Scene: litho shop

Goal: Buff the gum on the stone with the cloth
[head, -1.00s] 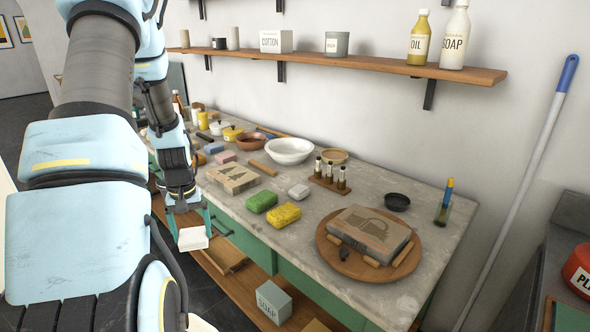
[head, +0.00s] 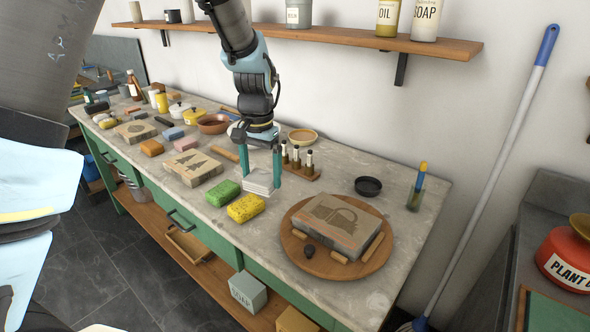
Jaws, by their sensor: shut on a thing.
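My gripper (head: 262,170) is above the bench, pointing down, shut on a white folded cloth (head: 259,182). The cloth hangs between the two teal fingers, just behind the green and yellow sponges. A litho stone (head: 352,243) with a padlock-like drawing lies on a round wooden board (head: 322,265) to the right, a short way from my gripper. Another stone (head: 192,167) with a tree drawing lies to the left of my gripper. Any gum film on the stones is too faint to tell. The white bowl seen earlier is hidden behind my arm.
A green sponge (head: 223,192) and a yellow sponge (head: 246,208) lie close to the cloth. Small bottles in a rack (head: 300,163), a black dish (head: 368,186) and a jar with a brush (head: 416,195) stand near the stone. A shelf (head: 440,43) runs above.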

